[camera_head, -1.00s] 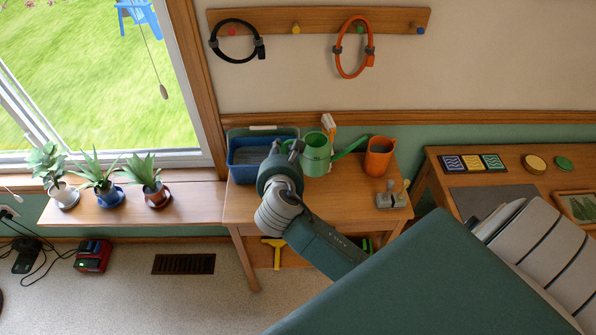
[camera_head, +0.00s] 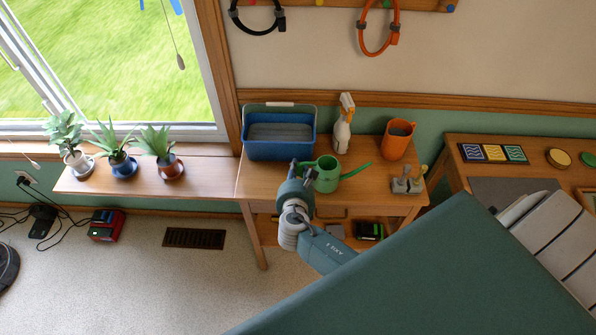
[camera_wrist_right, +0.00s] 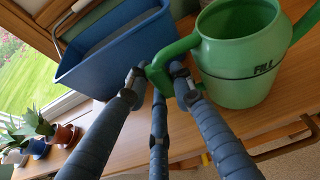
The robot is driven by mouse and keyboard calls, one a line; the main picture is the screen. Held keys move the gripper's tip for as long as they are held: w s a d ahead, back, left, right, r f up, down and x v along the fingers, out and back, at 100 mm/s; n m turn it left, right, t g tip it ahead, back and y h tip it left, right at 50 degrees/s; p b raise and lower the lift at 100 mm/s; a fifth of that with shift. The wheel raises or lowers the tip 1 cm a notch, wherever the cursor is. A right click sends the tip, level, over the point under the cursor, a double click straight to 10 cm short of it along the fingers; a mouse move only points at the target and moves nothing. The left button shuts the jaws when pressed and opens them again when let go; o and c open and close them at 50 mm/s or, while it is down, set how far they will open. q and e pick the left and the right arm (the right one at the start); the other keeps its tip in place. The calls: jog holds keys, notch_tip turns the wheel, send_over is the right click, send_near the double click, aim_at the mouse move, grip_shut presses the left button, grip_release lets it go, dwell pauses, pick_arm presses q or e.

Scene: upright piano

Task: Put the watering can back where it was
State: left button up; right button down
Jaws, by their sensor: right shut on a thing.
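The green watering can (camera_head: 327,178) is upright at the front middle of the small wooden table (camera_head: 262,180), its spout pointing right. In the right wrist view the can (camera_wrist_right: 240,75) carries the word "FILL". My right gripper (camera_head: 304,168) is on its left side, with its fingers (camera_wrist_right: 161,80) closed around the green handle. The can's base is at or close to the tabletop; I cannot tell whether it touches. My left gripper is not in view.
A blue bin (camera_head: 280,150) stands behind left, a spray bottle (camera_head: 342,130) behind, an orange pot (camera_head: 398,140) behind right. A grey metal item (camera_head: 407,185) is at the right front. Potted plants line the ledge (camera_head: 210,175) at left.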

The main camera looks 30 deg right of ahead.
jog(key=shift+f, duration=0.1)
jog(key=c, duration=1.5)
grip_release()
jog(key=shift+r, duration=0.2)
jog(key=v, duration=1.2)
jog(key=shift+f, duration=0.1)
